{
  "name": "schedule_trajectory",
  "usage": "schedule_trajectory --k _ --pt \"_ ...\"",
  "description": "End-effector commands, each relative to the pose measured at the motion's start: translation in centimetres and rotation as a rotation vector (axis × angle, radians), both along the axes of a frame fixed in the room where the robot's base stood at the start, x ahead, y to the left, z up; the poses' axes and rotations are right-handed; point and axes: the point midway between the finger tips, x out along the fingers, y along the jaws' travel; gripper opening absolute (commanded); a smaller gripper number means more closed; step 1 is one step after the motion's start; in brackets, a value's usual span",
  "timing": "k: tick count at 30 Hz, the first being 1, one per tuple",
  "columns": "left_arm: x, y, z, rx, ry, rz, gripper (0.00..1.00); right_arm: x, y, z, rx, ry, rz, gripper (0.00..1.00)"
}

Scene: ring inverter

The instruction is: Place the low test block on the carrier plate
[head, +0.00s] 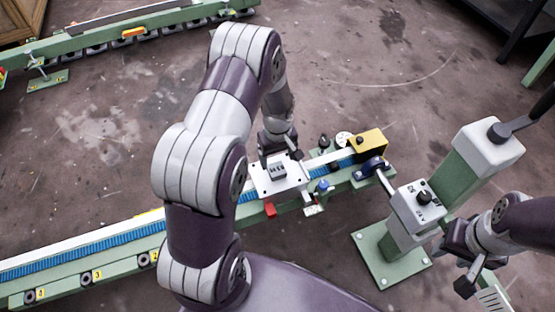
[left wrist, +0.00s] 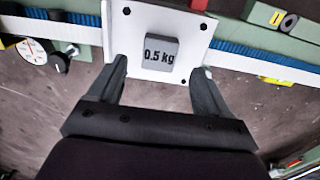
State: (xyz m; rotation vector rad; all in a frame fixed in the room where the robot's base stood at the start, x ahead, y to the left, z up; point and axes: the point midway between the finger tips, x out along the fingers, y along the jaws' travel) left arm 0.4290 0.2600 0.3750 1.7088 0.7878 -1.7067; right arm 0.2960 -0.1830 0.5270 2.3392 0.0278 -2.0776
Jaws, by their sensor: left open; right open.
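The low test block (head: 278,171), a small grey block marked 0.5 kg, appears to rest on the white carrier plate (head: 262,186). In the left wrist view the block (left wrist: 160,53) sits near the middle of the plate (left wrist: 178,15). My left gripper (head: 281,157) is open and empty, right by the block. In the left wrist view its two fingers (left wrist: 161,70) stand apart, one to each side of the block's near end, with gaps to it. My right gripper (head: 458,268) is open and empty at the lower right, away from the plate.
The plate sits over a green rail with a blue toothed belt (head: 90,253). A yellow block (head: 369,142) stands at the rail's right end. A green post with a grey control box (head: 419,206) stands between the rail and my right gripper. A dial gauge (left wrist: 30,52) lies beside the plate.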

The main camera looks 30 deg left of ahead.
Motion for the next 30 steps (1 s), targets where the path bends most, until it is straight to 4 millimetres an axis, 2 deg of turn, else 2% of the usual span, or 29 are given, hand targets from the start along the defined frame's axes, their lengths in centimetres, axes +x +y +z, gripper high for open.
schedule_trajectory --k 1,3,9,11,14,15,18,21,23,30 --pt "0.0 0.0 2.5 0.0 -0.001 0.0 0.78 0.0 0.0 1.9 0.0 0.0 0.0 0.43" --pt "0.0 0.0 4.0 0.0 0.0 0.0 0.78 0.0 0.0 2.8 0.0 0.0 0.0 0.43" --pt "-0.1 -0.1 6.6 0.0 0.0 -0.006 0.78 0.0 0.0 3.9 0.0 0.0 0.0 0.43" --pt "-0.4 -0.7 7.9 0.002 -0.008 -0.055 0.78 0.0 0.0 4.0 0.0 0.0 0.0 0.43" --pt "-2.6 -3.0 12.2 0.01 -0.041 -0.27 0.78 0.0 0.0 3.9 0.0 0.0 0.0 0.43" --pt "-4.1 -4.1 14.0 0.016 -0.057 -0.38 0.78 0.0 0.0 3.9 0.0 0.0 0.0 0.43" --pt "-8.4 -6.2 17.3 0.032 -0.089 -0.633 0.78 0.0 0.0 3.8 0.0 0.0 0.0 0.43" --pt "-11.7 -7.3 18.8 0.044 -0.11 -0.807 0.78 0.0 0.0 3.8 0.0 0.0 0.0 0.43" --pt "-12.8 -7.6 19.1 0.048 -0.114 -0.864 0.78 0.0 0.0 3.8 0.0 0.0 0.0 0.43" --pt "-13.4 -7.7 19.1 0.049 -0.113 -0.889 0.78 0.0 0.0 3.8 0.0 0.0 0.0 0.43"
